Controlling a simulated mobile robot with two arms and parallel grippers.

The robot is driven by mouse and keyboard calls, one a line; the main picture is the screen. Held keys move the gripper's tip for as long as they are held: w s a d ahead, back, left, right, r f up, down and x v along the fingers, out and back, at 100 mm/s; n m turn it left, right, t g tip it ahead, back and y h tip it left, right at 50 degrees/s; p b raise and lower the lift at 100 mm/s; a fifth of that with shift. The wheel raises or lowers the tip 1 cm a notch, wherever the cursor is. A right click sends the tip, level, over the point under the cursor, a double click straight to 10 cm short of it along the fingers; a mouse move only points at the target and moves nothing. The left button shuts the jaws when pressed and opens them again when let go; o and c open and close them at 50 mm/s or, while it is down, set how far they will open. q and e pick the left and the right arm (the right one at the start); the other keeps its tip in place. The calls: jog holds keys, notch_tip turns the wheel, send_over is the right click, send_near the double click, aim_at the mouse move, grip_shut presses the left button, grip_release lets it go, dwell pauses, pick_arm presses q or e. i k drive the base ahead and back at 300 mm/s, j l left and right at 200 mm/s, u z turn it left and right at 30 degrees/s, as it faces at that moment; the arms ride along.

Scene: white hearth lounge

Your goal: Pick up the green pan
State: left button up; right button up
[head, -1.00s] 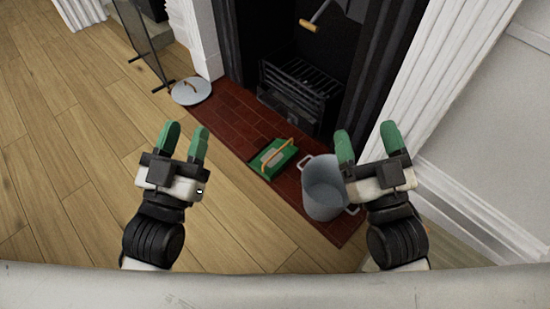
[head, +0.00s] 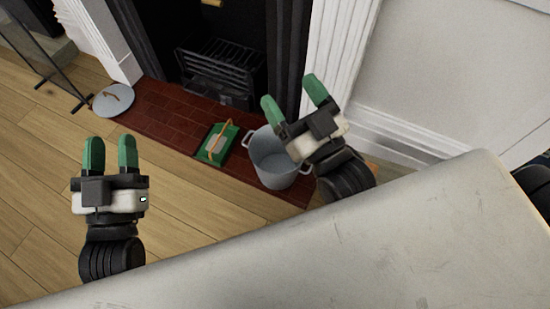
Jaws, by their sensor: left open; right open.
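The green pan (head: 228,139) lies on the red brick hearth, left of a grey metal bucket. A wooden-handled tool with an orange-tan handle (head: 216,137) lies across it. My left gripper (head: 110,140) is open and empty, in front and to the left of the pan, over the wood floor in the picture. My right gripper (head: 292,94) is open and empty, up and to the right of the pan. Neither gripper appears to touch the pan.
The bucket (head: 272,160) stands on the hearth (head: 165,116), partly behind my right gripper. A round grey lid (head: 113,100) lies at the hearth's left end. A black grate (head: 218,72) is behind the pan. A pale surface (head: 330,250) fills the foreground.

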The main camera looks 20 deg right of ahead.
aim_at(215, 139)
jog(key=i+j+z, duration=0.1)
jog(key=z, duration=0.35)
jog(key=j+z, duration=0.3)
jog(key=z, duration=0.15)
jog(key=i+j+z, duration=0.1)
jog(key=z, duration=0.35)
jog(key=j+z, duration=0.15)
jog(key=j, duration=0.3)
jog(key=j+z, duration=0.1)
jog(key=j, duration=0.35)
jog(key=k+j+z, duration=0.15)
jog(key=j, duration=0.3)
jog(key=j+z, duration=0.15)
jog(key=j, duration=0.3)
jog(key=k+j+z, duration=0.1)
jog(key=j, duration=0.3)
jog(key=k+j+z, duration=0.15)
jog(key=j, duration=0.3)
jog(key=i, duration=0.05)
